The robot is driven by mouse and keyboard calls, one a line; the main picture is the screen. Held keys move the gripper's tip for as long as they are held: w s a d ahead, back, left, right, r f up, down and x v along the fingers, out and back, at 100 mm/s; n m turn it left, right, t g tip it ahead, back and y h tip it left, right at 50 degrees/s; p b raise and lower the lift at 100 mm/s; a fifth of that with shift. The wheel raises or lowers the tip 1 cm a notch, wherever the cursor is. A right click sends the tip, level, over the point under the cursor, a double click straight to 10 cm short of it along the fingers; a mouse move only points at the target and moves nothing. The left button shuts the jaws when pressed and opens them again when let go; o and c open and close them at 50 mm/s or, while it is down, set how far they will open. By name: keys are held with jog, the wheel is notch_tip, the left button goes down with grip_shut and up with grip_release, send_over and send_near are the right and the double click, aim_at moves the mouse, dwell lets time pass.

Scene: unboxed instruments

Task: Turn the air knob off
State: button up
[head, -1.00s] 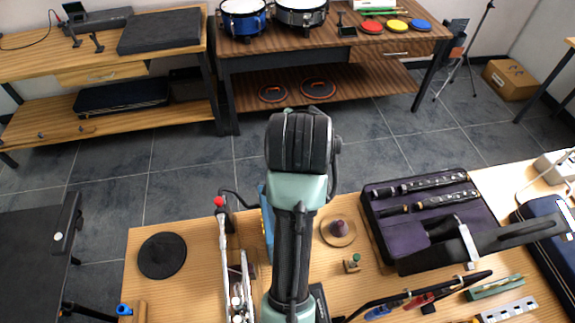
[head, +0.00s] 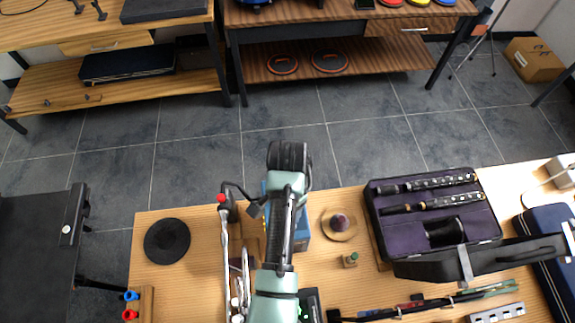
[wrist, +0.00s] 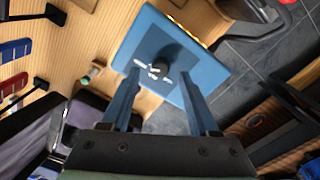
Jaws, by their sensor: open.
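A small black knob (wrist: 158,69) stands at the middle of that patch. My open gripper (wrist: 159,75) faces the box, with one finger on each side of the knob; whether either finger touches it I cannot tell. In the head view the blue box (head: 302,232) shows beside my arm, which hides its face, the knob and my gripper.
A silver rod with a red tip (head: 221,198) stands just left of my arm. A round wooden piece (head: 339,233) and a small green-topped block (head: 350,260) lie to its right, before an open instrument case (head: 470,218). A black disc (head: 167,241) lies at left.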

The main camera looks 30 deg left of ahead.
jog(key=shift+f, duration=1.35)
jog(key=shift+c, duration=0.3)
grip_shut()
